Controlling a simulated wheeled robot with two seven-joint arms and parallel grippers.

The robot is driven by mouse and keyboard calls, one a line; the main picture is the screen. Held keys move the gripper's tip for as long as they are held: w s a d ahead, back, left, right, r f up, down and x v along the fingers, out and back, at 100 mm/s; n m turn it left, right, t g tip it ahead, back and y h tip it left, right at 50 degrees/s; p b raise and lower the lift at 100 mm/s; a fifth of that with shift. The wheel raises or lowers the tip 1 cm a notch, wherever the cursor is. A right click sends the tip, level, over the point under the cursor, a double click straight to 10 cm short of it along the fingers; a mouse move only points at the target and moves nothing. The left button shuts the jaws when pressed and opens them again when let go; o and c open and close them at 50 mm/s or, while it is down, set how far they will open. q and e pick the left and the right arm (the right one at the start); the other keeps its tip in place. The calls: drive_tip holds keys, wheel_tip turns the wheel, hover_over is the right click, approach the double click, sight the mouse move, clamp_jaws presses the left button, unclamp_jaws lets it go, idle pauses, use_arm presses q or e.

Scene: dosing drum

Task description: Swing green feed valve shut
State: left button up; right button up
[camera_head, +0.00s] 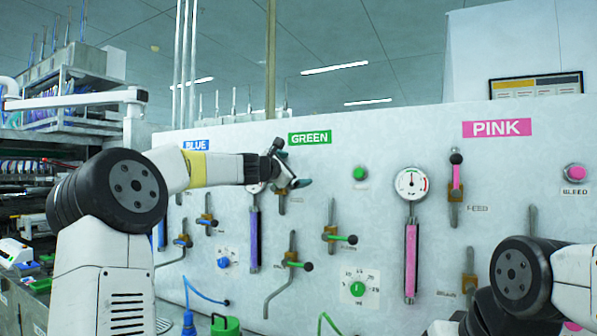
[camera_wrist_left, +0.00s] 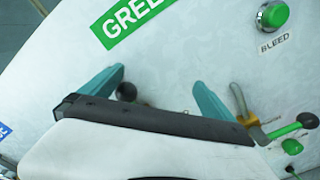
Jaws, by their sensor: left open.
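The green feed valve (camera_head: 282,206) is on the panel below the GREEN label, largely hidden behind my left gripper in the head view. Its brass body shows just under the gripper. My left gripper (camera_head: 296,182) is in front of it, with teal fingers spread. In the left wrist view the left gripper (camera_wrist_left: 165,92) is open, and a dark round knob (camera_wrist_left: 126,91) shows between the fingers, nearer the left one. I cannot tell whether a finger touches it. My right gripper is out of view; only its arm shows at lower right.
A green bleed button (camera_head: 360,174) and green dial (camera_head: 358,289) are to the right. The pink feed valve (camera_head: 455,190) is farther right. The GREEN sign (camera_head: 309,138) is above.

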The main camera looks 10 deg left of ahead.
use_arm(q)
drive_tip(key=shift+w+f, duration=0.1)
drive_tip(key=shift+f, duration=2.45)
drive_tip(key=shift+d+f, duration=0.15)
drive_tip(key=shift+f, duration=0.4)
